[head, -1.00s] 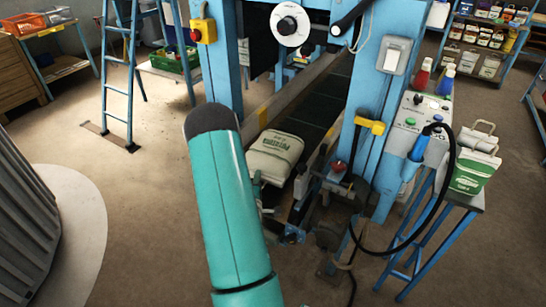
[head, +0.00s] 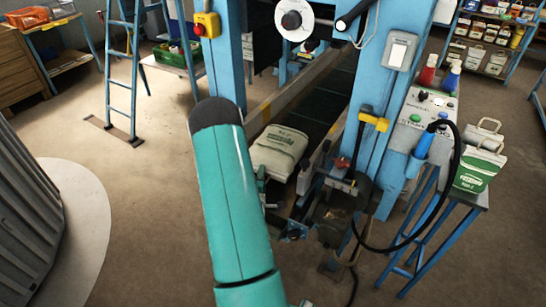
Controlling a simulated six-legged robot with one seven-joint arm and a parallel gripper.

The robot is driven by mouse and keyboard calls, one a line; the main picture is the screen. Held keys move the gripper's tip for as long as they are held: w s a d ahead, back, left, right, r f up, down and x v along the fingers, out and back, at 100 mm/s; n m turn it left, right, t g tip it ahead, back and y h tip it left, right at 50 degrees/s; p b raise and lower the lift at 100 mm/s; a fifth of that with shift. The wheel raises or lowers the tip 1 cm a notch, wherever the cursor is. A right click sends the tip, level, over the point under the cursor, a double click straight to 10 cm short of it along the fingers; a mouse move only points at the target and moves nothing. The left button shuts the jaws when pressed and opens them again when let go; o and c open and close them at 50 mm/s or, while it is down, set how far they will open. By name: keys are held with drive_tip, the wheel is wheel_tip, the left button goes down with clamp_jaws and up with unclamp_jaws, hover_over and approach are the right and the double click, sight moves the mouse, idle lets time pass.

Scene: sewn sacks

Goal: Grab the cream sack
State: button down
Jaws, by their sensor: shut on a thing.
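The cream sack (head: 280,150) has green print and lies flat on the near end of the dark belt, inside the blue machine frame. My teal arm link crosses in front and reaches down beside the sack's left edge. My gripper (head: 262,182) is mostly hidden behind this link. Only a small dark part of it seems to show at the sack's near left edge. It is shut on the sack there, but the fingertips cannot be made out. The sack looks level and on the belt.
Blue machine posts (head: 390,90) stand on both sides of the belt (head: 310,120). A control box (head: 425,115) with a black cable and a stool (head: 465,198) holding a white and green bag (head: 480,165) are at the right. A blue ladder (head: 122,70) stands at the left; the floor before it is clear.

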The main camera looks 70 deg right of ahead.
drive_tip(key=shift+r, duration=0.35)
